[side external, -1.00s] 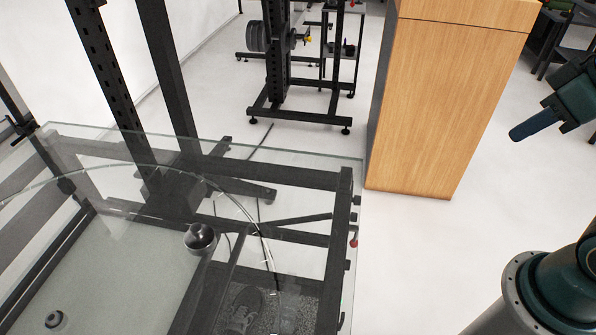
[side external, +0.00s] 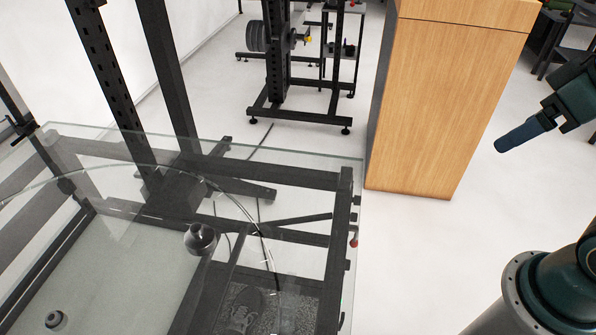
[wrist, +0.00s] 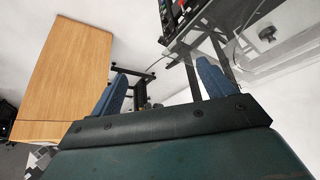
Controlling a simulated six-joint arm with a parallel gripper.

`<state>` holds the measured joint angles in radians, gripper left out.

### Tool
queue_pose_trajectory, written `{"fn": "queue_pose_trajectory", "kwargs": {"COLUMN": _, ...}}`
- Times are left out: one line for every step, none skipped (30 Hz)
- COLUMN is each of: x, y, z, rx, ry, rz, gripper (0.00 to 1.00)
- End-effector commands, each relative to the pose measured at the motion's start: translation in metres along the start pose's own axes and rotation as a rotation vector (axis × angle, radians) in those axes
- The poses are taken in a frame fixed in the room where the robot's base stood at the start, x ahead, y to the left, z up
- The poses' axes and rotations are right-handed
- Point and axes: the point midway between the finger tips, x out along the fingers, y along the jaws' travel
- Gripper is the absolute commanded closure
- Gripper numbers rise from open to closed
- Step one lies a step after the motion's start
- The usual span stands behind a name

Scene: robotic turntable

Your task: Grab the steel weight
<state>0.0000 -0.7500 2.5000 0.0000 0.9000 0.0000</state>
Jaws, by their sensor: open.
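A shiny steel weight (side external: 200,238), round and knob-like, stands on the clear glass turntable (side external: 110,215) in the side external view. A smaller round metal piece (side external: 54,319) sits at the bottom left; I cannot tell whether it is also a weight. My gripper (side external: 505,145) is at the far right, beyond the table's right edge and well apart from the steel weight. In the wrist view, my gripper's (wrist: 160,85) two blue fingers are spread with nothing between them. A small dark object (wrist: 267,33) shows on the glass there, too small to identify.
A tall wooden cabinet (side external: 445,95) stands behind, between the table and my gripper. Dark upright posts (side external: 168,75) rise at the table's back left. A black rack (side external: 278,70) stands farther back. Clear floor lies right of the table.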

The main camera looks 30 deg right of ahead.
Motion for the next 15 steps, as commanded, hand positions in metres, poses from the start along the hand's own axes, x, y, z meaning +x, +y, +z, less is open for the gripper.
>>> {"fn": "queue_pose_trajectory", "kwargs": {"x": 0.0, "y": 0.0, "z": 0.0, "rx": 0.0, "ry": 0.0, "rz": 0.0, "gripper": 0.19}}
{"fn": "queue_pose_trajectory", "kwargs": {"x": 0.0, "y": 0.0, "z": 0.0, "rx": 0.0, "ry": 0.0, "rz": 0.0, "gripper": 0.19}}
{"fn": "queue_pose_trajectory", "kwargs": {"x": 0.0, "y": 0.0, "z": 0.0, "rx": -0.001, "ry": 0.0, "rz": 0.0, "gripper": 0.19}}
{"fn": "queue_pose_trajectory", "kwargs": {"x": 0.0, "y": 0.0, "z": -0.001, "rx": -0.002, "ry": 0.0, "rz": -0.001, "gripper": 0.19}}
{"fn": "queue_pose_trajectory", "kwargs": {"x": 0.0, "y": -0.001, "z": -0.002, "rx": -0.004, "ry": -0.001, "rz": -0.002, "gripper": 0.19}}
{"fn": "queue_pose_trajectory", "kwargs": {"x": 0.0, "y": -0.001, "z": -0.003, "rx": -0.008, "ry": -0.001, "rz": -0.003, "gripper": 0.19}}
{"fn": "queue_pose_trajectory", "kwargs": {"x": 0.0, "y": -0.002, "z": -0.005, "rx": -0.012, "ry": -0.002, "rz": -0.005, "gripper": 0.19}}
{"fn": "queue_pose_trajectory", "kwargs": {"x": 0.0, "y": -0.003, "z": -0.007, "rx": -0.017, "ry": -0.003, "rz": -0.007, "gripper": 0.19}}
{"fn": "queue_pose_trajectory", "kwargs": {"x": 0.0, "y": -0.004, "z": -0.01, "rx": -0.025, "ry": -0.006, "rz": -0.01, "gripper": 0.19}}
{"fn": "queue_pose_trajectory", "kwargs": {"x": 0.0, "y": -0.005, "z": -0.013, "rx": -0.033, "ry": -0.008, "rz": -0.013, "gripper": 0.19}}
{"fn": "queue_pose_trajectory", "kwargs": {"x": 0.0, "y": -0.006, "z": -0.017, "rx": -0.041, "ry": -0.009, "rz": -0.017, "gripper": 0.19}}
{"fn": "queue_pose_trajectory", "kwargs": {"x": 0.0, "y": -0.008, "z": -0.022, "rx": -0.054, "ry": -0.013, "rz": -0.022, "gripper": 0.19}}
{"fn": "queue_pose_trajectory", "kwargs": {"x": 0.0, "y": -0.01, "z": -0.027, "rx": -0.066, "ry": -0.015, "rz": -0.027, "gripper": 0.19}}
{"fn": "queue_pose_trajectory", "kwargs": {"x": 0.001, "y": -0.013, "z": -0.032, "rx": -0.078, "ry": -0.018, "rz": -0.032, "gripper": 0.19}}
{"fn": "queue_pose_trajectory", "kwargs": {"x": 0.002, "y": -0.016, "z": -0.039, "rx": -0.097, "ry": -0.023, "rz": -0.039, "gripper": 0.19}}
